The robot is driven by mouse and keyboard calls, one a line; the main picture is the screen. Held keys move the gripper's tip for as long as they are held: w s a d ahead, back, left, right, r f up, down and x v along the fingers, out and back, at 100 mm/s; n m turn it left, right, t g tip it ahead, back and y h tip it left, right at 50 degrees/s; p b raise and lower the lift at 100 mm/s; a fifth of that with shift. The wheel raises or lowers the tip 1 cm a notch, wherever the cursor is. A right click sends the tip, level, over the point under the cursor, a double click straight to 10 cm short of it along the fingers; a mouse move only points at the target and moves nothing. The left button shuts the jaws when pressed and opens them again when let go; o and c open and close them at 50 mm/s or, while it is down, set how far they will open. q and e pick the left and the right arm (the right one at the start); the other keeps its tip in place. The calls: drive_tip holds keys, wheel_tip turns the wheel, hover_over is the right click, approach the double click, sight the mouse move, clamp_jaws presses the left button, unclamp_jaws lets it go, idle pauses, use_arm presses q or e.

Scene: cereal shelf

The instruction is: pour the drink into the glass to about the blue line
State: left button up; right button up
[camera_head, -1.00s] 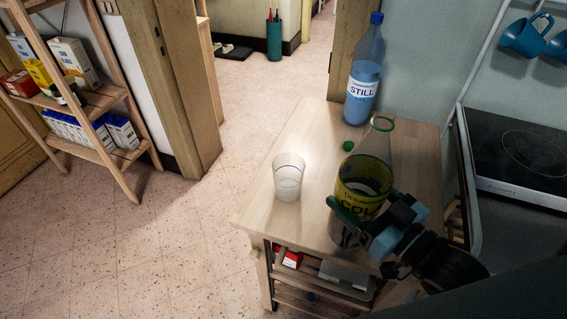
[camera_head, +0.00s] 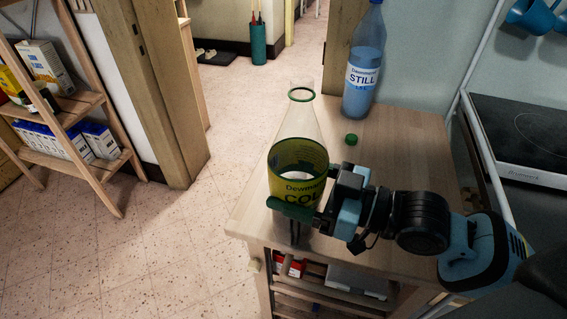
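A clear cola bottle (camera_head: 300,158) with a yellow-green label and a green ring at its open neck stands near upright over the front left of the wooden table (camera_head: 405,150). My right gripper (camera_head: 298,196) comes in from the right and is shut around the lower part of the bottle. One green finger crosses the front of it; the other is mostly hidden. The glass is not clearly visible; the bottle covers the area where it stood. A pale patch shows through the bottle's label area, but I cannot tell what it is. My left gripper is not in view.
A blue-capped STILL water bottle (camera_head: 365,65) stands at the back of the table. A loose green cap (camera_head: 351,139) lies in front of it. The stove (camera_head: 515,145) is at the right. A shelf (camera_head: 75,110) with boxes stands at the far left.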

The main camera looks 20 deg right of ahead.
drive_tip(key=shift+w+a+f+n+g+y+b, duration=0.1)
drive_tip(key=shift+w+a+n+g+y+b, duration=0.2)
drive_tip(key=shift+a+g, duration=0.1)
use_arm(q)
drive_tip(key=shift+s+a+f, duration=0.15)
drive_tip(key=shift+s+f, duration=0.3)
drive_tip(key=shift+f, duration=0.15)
use_arm(e)
drive_tip(key=shift+w+a, duration=0.15)
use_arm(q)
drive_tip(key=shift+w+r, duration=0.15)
